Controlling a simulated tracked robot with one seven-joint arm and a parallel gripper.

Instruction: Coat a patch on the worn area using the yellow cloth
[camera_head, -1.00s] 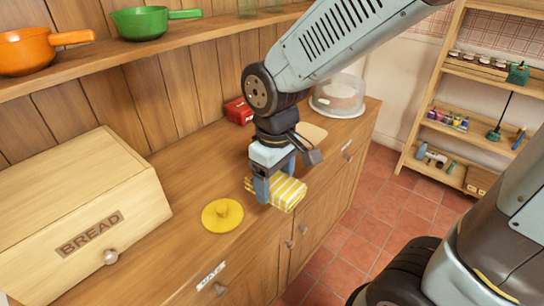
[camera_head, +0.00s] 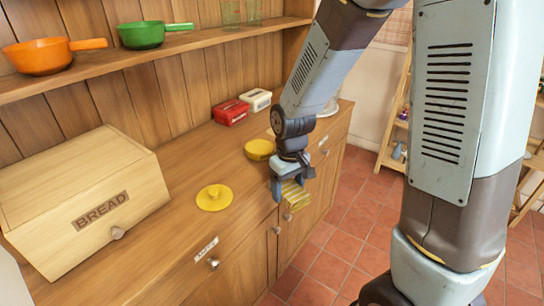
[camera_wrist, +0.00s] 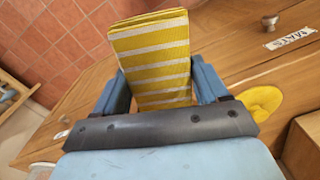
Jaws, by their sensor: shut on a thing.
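The yellow-and-white striped cloth (camera_head: 296,196) is folded and held in my gripper (camera_head: 286,188), by the counter's front edge. In the wrist view the cloth (camera_wrist: 152,62) sits between the two blue fingers of my gripper (camera_wrist: 158,88), which are closed on it. A gap between cloth and counter cannot be judged. A yellow bowl (camera_head: 260,149) stands on the counter just behind my gripper. A flat yellow lid with a knob (camera_head: 214,197) lies to the left. I cannot clearly make out a worn area; a pale patch shows partly behind my arm (camera_head: 271,131).
A wooden bread box (camera_head: 80,200) fills the counter's left end. A red box (camera_head: 231,111) and a white box (camera_head: 257,99) stand at the back wall. Orange (camera_head: 40,55) and green (camera_head: 142,35) pans sit on the shelf above. Bare counter lies around the lid.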

